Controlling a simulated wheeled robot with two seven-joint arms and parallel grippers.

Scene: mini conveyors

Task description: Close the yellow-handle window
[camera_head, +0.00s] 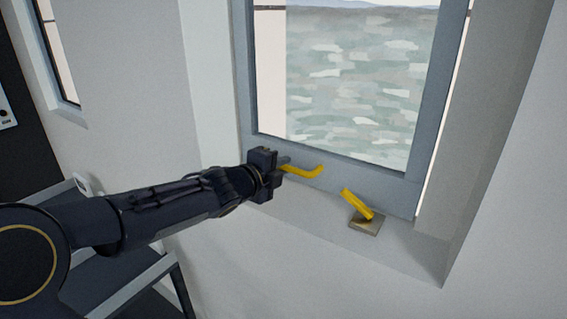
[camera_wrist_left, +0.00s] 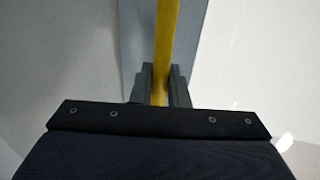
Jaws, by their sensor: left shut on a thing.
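The window (camera_head: 330,168) has a grey-blue frame around a pane and stands in a deep white recess. A yellow handle (camera_head: 304,172) with a bent end sits at the lower part of the frame. My left gripper (camera_head: 283,166) is shut on this handle. In the left wrist view the yellow handle (camera_wrist_left: 166,45) runs upward from between the two dark fingers (camera_wrist_left: 160,88). A second yellow lever (camera_head: 357,204) stands tilted on a small metal base on the sill, right of my gripper and apart from it. My right gripper is not in view.
The white sill (camera_head: 320,228) is otherwise bare. A white recess wall (camera_head: 490,130) bounds the window on the right. At lower left, a dark chair-like piece with grey rails (camera_head: 135,285) stands below my left arm. Another window (camera_head: 62,60) is at upper left.

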